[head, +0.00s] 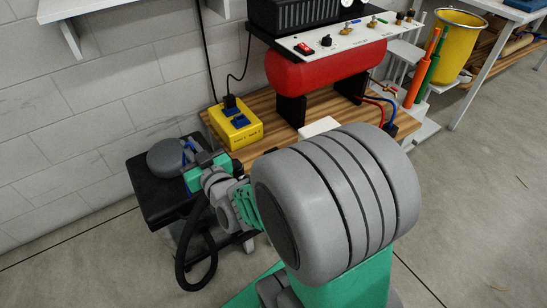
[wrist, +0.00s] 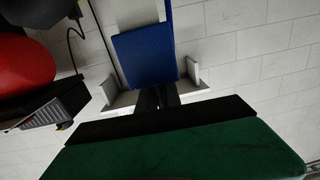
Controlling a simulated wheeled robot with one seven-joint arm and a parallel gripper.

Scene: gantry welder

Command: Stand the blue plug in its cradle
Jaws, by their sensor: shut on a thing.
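The rest of the plug is hidden there. I cannot make out the cradle for certain; a small blue piece (head: 391,129) stands at the right end of the wooden bench, where red and blue cables come down.
A yellow box with blue sockets (head: 232,125) and a black plug sits at the left of the wooden bench (head: 262,98). A red tank (head: 325,68) stands behind on black supports. A grey rounded thing (head: 165,157) lies on the black stool (head: 150,200). My arm hides the bench's front.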

